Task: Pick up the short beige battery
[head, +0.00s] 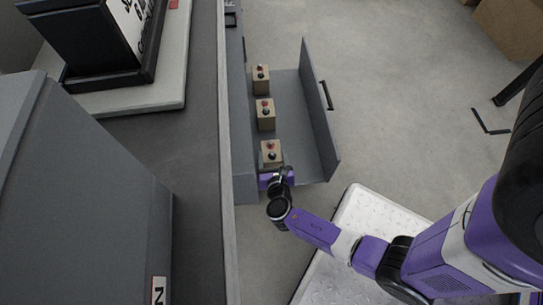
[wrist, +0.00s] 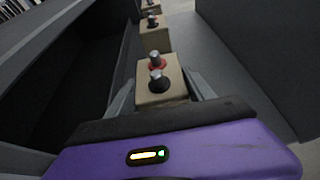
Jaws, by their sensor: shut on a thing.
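Several short beige batteries with a red and a black terminal on top stand in a row in an open grey drawer. The nearest battery (head: 271,152) is at my gripper (head: 275,170). In the wrist view this battery (wrist: 160,92) is between the two fingers of my gripper (wrist: 163,90), one finger at each side, and the gripper is shut on it. The battery is upright. Its lower part is hidden, so I cannot tell if it touches the drawer floor. The middle battery (head: 265,115) and the far battery (head: 261,78) stand apart behind it.
The drawer (head: 306,130) is pulled out, with free floor in its right half and a raised front panel (head: 318,105) with a black handle. A grey counter (head: 200,200) runs along the left. A cardboard box (head: 510,28) is at the far right.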

